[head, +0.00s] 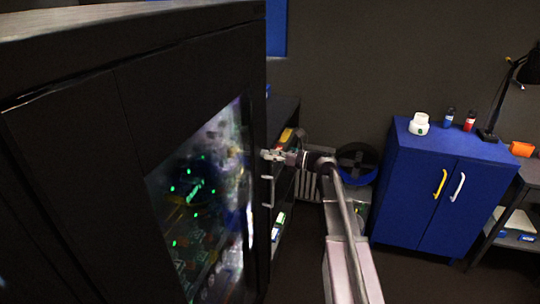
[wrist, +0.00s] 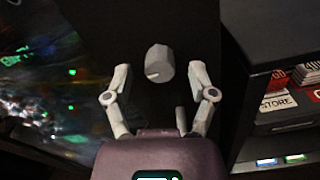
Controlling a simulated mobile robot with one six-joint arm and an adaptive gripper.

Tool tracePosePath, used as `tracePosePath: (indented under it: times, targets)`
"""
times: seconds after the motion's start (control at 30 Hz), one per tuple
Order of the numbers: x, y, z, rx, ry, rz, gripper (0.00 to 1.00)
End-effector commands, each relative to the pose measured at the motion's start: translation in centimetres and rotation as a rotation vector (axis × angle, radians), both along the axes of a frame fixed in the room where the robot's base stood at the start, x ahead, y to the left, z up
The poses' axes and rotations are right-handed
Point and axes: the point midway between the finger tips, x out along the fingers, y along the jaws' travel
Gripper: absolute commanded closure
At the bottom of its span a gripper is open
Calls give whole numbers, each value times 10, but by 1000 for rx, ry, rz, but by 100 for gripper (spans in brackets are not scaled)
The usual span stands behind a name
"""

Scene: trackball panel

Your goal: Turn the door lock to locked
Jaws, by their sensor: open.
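The door lock is a grey, faceted knob (wrist: 159,63) on the dark cabinet door, with a light mark at its lower left edge. In the wrist view my gripper (wrist: 160,74) is open, with one finger on each side of the knob. A gap shows between the knob and both fingers. In the head view my gripper (head: 268,155) is at the right edge of the dark cabinet (head: 130,110), just above the door handle (head: 267,191). The knob is too small or hidden to make out there. Part of the handle shows below the knob in the wrist view (wrist: 181,120).
The cabinet door has a glass pane (head: 200,200) with green lights behind it. A dark shelf (wrist: 285,60) with boxes stands to the right of the door. A blue cabinet (head: 440,190) with a white jar (head: 419,124) on top stands farther right.

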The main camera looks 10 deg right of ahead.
Motion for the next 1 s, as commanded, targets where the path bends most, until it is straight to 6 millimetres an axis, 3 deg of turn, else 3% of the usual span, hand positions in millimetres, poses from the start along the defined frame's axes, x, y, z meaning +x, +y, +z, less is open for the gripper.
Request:
tracePosePath:
  times: [0.43, 0.6, 0.7, 1.0]
  targets:
    - [3, 5, 0, 0, 0, 0, 27]
    - [3, 5, 0, 0, 0, 0, 78]
    - [3, 5, 0, 0, 0, 0, 100]
    - [3, 6, 0, -6, -10, 0, 100]
